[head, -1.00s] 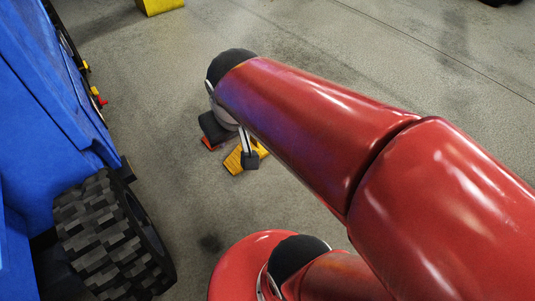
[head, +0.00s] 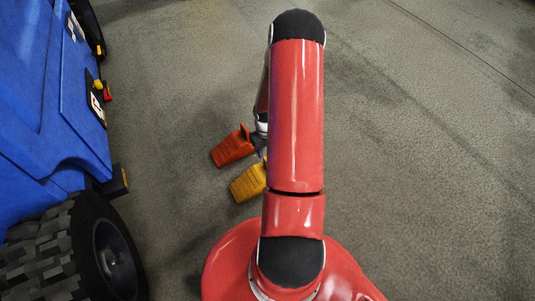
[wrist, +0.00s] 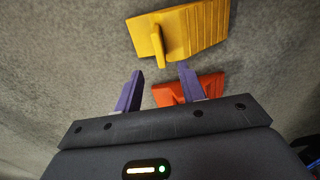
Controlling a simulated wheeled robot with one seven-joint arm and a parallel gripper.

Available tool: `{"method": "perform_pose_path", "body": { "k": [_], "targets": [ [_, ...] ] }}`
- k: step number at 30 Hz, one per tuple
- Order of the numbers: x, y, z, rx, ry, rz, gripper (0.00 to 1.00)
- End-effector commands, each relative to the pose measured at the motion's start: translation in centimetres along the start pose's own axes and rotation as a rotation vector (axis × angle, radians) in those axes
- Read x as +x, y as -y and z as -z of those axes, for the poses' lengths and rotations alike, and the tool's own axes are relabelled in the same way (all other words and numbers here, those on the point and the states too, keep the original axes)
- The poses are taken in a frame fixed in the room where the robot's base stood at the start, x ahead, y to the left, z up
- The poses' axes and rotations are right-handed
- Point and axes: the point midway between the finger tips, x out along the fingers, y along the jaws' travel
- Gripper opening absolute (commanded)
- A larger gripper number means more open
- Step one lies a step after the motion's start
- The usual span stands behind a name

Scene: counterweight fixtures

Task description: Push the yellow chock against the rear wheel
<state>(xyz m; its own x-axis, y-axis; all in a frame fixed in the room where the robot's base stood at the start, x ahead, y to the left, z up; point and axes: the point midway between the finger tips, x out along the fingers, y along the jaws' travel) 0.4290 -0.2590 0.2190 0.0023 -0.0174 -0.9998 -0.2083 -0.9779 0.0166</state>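The yellow chock (head: 249,184) lies on the floor right of the near wheel, with a clear gap between them. In the wrist view the yellow chock (wrist: 207,27) is just beyond my fingertips, its upright handle facing them. The near black wheel (head: 75,255) of the blue vehicle is at lower left; I cannot tell whether it is the rear one. My gripper (wrist: 159,69) is open, with its two purple fingers apart and nothing between them. In the head view my arm hides most of the gripper.
An orange-red chock (head: 232,146) lies close to the yellow one; in the wrist view it (wrist: 198,88) is partly behind my right finger. The blue vehicle (head: 50,110) lines the left side, with another wheel (head: 86,24) farther off. The concrete floor on the right is clear.

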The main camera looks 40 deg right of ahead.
Motion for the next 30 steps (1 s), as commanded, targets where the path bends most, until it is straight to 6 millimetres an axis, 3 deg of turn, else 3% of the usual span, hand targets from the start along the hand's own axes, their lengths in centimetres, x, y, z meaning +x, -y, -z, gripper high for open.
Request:
{"method": "perform_pose_path", "body": {
  "k": [2, 11, 30],
  "targets": [
    [1.4, -0.1, -0.3, 0.006, 0.005, 0.013, 0.4],
    [3.2, -0.1, -0.4, 0.007, 0.006, 0.017, 0.4],
    [10.3, 0.0, -0.5, 0.007, 0.006, 0.017, 0.4]
  ]
}}
